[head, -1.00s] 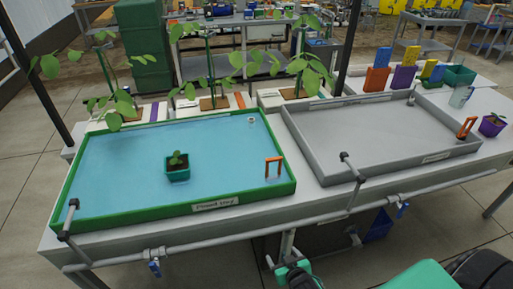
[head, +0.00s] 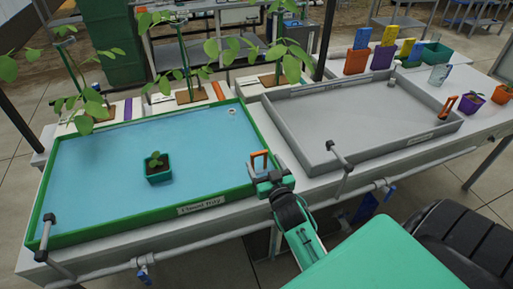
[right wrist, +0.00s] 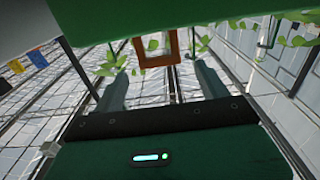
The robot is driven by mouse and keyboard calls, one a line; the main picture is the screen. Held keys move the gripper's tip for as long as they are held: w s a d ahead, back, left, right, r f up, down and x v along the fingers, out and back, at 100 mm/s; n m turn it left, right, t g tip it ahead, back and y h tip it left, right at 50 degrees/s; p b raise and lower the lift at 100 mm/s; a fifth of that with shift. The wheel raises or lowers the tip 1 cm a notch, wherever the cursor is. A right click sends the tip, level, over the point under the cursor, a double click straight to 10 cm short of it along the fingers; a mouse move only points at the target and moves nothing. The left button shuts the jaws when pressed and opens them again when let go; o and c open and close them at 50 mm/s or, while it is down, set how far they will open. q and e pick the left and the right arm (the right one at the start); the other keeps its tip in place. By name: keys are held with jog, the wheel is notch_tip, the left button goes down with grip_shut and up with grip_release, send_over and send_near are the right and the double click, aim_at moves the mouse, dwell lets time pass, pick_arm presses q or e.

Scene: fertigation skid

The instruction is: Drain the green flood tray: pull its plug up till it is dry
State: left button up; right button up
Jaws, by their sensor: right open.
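The green flood tray (head: 190,209) is at the left in the head view, with blue water across its floor. Its plug has an orange loop handle (head: 259,154) standing upright near the front right corner. My right gripper (head: 266,179) is at the tray's front right rim, just in front of the handle, and partly hides its lower part. In the right wrist view the open fingers (right wrist: 162,80) point toward the orange handle (right wrist: 137,50), which shows between and beyond them. No contact is visible. My left gripper is out of view.
A small potted seedling (head: 158,174) stands in the water. A grey tray (head: 330,109) with its own orange handle (head: 447,107) is at the right. A black-capped pipe (head: 341,153) rises at its front edge. Tall leafy plants (head: 186,95) stand behind the green tray.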

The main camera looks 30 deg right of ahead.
aim_at(260, 154)
jog(key=x, duration=0.5)
jog(key=shift+w+d+p, duration=0.1)
jog(key=shift+w+p, duration=0.25)
jog(key=shift+p, duration=0.05)
jog(key=shift+w+d, duration=0.15)
jog(key=shift+w, duration=0.6)
jog(key=shift+c, duration=1.4)
jog(key=c, duration=1.1)
notch_tip(260, 154, up, 4)
jog(key=p, duration=0.3)
jog(key=shift+f, duration=0.25)
